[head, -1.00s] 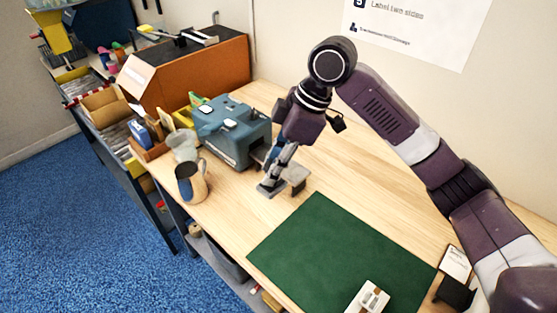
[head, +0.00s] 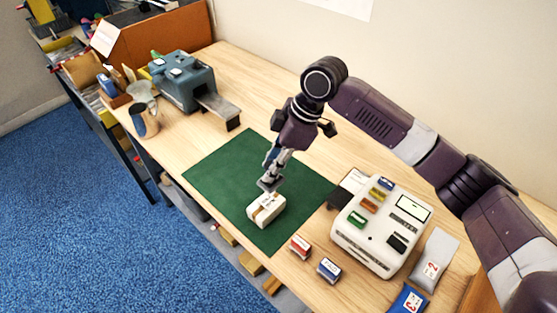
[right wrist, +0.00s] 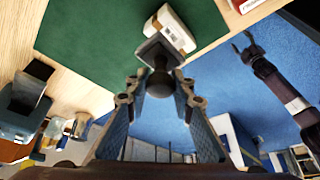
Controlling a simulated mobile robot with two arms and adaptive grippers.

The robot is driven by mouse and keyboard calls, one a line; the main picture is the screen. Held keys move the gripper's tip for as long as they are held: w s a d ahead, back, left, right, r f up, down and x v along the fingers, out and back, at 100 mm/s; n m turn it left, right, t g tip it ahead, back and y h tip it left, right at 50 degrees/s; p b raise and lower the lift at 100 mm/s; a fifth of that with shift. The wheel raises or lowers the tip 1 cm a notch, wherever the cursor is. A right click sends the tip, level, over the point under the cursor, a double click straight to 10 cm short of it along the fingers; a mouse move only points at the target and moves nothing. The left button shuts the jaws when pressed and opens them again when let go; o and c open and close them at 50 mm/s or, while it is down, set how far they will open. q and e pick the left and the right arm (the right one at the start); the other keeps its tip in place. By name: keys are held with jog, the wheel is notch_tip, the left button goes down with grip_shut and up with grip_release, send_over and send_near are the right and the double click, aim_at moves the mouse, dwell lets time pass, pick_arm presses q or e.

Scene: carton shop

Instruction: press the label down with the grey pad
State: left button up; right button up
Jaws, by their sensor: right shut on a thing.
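The small white carton (head: 266,209) with a brown strip lies on the green mat (head: 225,175). In the right wrist view the carton (right wrist: 170,27) shows a printed label (right wrist: 179,39) on one face. My right gripper (head: 274,172) is shut on the dark handle of the grey pad (head: 267,185). The grey pad (right wrist: 157,50) is at the carton's edge in both views; I cannot tell whether it touches. My left gripper (right wrist: 245,48) shows in the right wrist view, apart from the carton, with its fingers spread and empty.
A white device (head: 380,230) with coloured blocks stands right of the mat. A red-and-white box (head: 300,246) and a blue-and-white box (head: 329,269) lie near the front edge. A blue-grey machine (head: 182,80) and a jug (head: 145,120) stand at the left. The mat's left part is clear.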

jog(key=shift+s+d+f, duration=0.1)
jog(key=shift+s+d, duration=0.1)
jog(key=shift+s, duration=0.05)
jog(key=shift+f, duration=0.2)
jog(key=shift+w+a+f+b, duration=0.15)
jog(key=shift+a+f+b, duration=0.05)
jog(key=shift+f+b, duration=0.35)
notch_tip(320, 180, down, 3)
jog(key=b, duration=0.3)
jog(key=shift+d+r+b, duration=0.1)
jog(key=shift+r+b, duration=0.05)
jog(key=shift+b, duration=0.2)
jog(key=shift+f, duration=0.65)
jog(key=shift+f, duration=0.45)
